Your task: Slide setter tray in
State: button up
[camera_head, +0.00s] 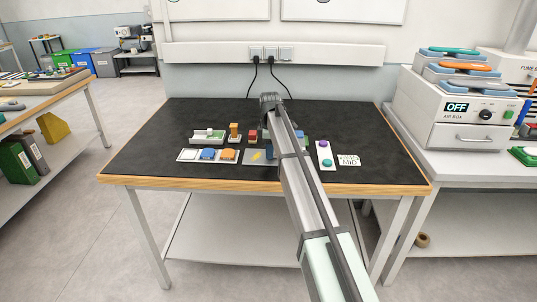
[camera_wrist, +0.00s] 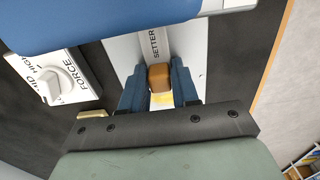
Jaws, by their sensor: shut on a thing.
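My gripper (camera_wrist: 158,80) has its two blue fingers closed on a small orange-brown knob (camera_wrist: 159,76) in the wrist view. The knob sits at the end of a pale strip lettered SETTER (camera_wrist: 157,40), which looks like the setter tray or its housing; I cannot tell which. The strip runs up under a large blue rounded body (camera_wrist: 100,18). A yellow patch (camera_wrist: 164,98) shows between the fingers below the knob. In the head view my arm covers the gripper and knob, so how far the tray is in cannot be told.
Left of the fingers is a white panel with a FORCE dial (camera_wrist: 62,84).

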jog(key=shift+d, duration=0.35)
jog(key=o, duration=0.6)
jog(key=shift+r, duration=0.1)
jog(key=shift+r, duration=3.4)
